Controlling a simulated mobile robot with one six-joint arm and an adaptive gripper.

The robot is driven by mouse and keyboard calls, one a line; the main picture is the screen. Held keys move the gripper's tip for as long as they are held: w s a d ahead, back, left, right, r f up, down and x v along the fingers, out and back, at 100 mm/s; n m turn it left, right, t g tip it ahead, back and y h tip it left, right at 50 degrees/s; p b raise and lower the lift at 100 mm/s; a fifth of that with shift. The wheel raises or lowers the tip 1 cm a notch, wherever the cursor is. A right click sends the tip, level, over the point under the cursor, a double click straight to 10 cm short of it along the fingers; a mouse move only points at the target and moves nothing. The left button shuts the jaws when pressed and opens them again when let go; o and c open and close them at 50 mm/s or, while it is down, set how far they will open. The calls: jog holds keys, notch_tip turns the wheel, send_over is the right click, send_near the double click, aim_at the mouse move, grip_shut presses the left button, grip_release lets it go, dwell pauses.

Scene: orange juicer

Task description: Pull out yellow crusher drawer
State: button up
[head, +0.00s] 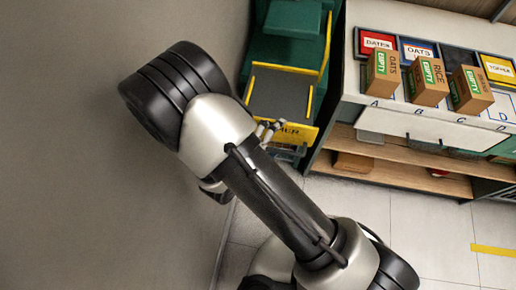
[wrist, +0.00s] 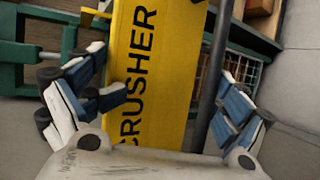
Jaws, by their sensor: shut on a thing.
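The yellow crusher drawer (head: 303,134) shows its yellow front on the green machine in the head view, with part of its lettering visible. My arm hides the left part of this front. In the wrist view the yellow front (wrist: 165,50) reads CRUSHER and lies between my fingers. A dark bar (wrist: 213,70) runs along it near the right finger. My gripper (wrist: 168,98) is shut on the drawer, with fingers on both sides; the exact contact is hard to see. The gripper (head: 267,131) also shows in the head view, partly behind my arm.
The green machine (head: 287,50) stands against the grey wall (head: 80,160), with a grey panel (head: 280,93) above the drawer front. To the right, a white counter (head: 420,127) holds several boxes and labelled bins above wooden shelves (head: 400,172). Tiled floor (head: 420,215) in front is clear.

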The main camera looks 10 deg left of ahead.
jog(key=shift+a+v, duration=0.2)
jog(key=shift+v, duration=1.1)
jog(key=shift+a+v, duration=0.2)
jog(key=shift+v, duration=1.1)
jog(key=c, duration=0.5)
jog(key=shift+s, duration=0.35)
jog(key=c, duration=0.5)
jog(key=shift+s+a+r, duration=0.15)
jog(key=shift+s+a, duration=0.3)
jog(key=shift+s, duration=0.65)
jog(key=shift+s+a+r, duration=0.15)
jog(key=shift+s+a, duration=0.3)
jog(key=shift+s, duration=0.6)
jog(key=shift+s+a+r, duration=0.15)
jog(key=shift+s+a, duration=0.25)
jog(key=shift+s, duration=0.7)
jog(key=shift+b, duration=0.3)
